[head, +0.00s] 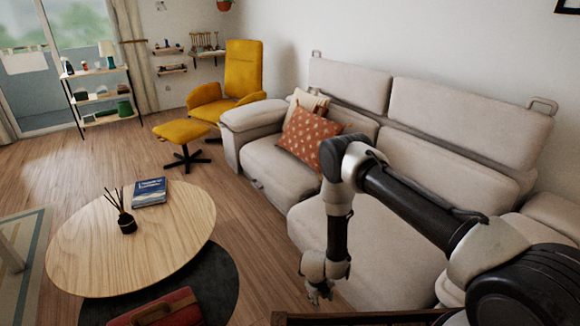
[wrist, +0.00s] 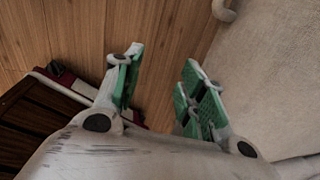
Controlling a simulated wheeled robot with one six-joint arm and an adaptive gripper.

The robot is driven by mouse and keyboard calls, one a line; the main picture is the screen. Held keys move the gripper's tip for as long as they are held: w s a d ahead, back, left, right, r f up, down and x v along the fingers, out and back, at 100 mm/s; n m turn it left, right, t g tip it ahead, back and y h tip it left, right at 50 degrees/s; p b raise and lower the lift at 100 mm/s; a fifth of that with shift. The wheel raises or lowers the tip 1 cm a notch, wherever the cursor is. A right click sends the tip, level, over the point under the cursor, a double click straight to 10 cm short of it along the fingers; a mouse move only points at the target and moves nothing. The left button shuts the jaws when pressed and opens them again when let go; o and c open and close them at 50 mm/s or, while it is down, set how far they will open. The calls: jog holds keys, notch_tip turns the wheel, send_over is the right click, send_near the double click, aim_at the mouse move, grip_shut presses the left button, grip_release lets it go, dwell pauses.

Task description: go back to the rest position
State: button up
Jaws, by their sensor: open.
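My gripper (head: 318,292) hangs low at the end of my bent arm, in front of the beige sofa (head: 375,240) in the head view. In the wrist view my gripper (wrist: 163,66) has its two green-padded fingers spread apart with nothing between them. Wooden floor (wrist: 150,20) shows beyond and between the fingers.
The round wooden table (head: 90,255) holds a blue book (head: 150,192) and a reed diffuser (head: 127,222). A red item (head: 165,310) lies at the bottom edge. A yellow armchair (head: 243,70) and footstool (head: 181,131) stand farther back. Open floor (head: 235,200) lies between table and sofa.

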jog(key=w+d+r+m+h, duration=0.35)
jog(key=d+r+m, duration=0.25)
jog(key=d+m, duration=0.45)
jog(key=d+r+m+g+h, duration=0.1)
jog(key=d+r+m, duration=0.2)
jog(key=r+m, duration=0.35)
jog(key=w+d+r+m+h, duration=0.1)
jog(key=d+r+m, duration=0.25)
jog(key=r, duration=0.65)
jog(key=d+r+m+g+h, duration=0.1)
jog(key=d+r+m, duration=0.25)
jog(key=r, duration=0.55)
jog(key=s+d+r+m+t+y, duration=0.1)
jog(key=s+r+m+y, duration=0.1)
jog(key=s+r+m, duration=0.4)
jog(key=s+d+r+m+t+y, duration=0.2)
jog(key=s+r+m, duration=0.4)
jog(key=s+r, duration=0.6)
jog(key=s+d+r+m+t+y, duration=0.1)
jog(key=s+r+m+y, duration=0.3)
jog(key=r, duration=1.7)
jog(key=s+m+t, duration=0.1)
jog(key=s+m, duration=0.1)
jog(key=s, duration=0.2)
jog(key=shift+s+d, duration=0.15)
jog(key=shift+s, duration=0.25)
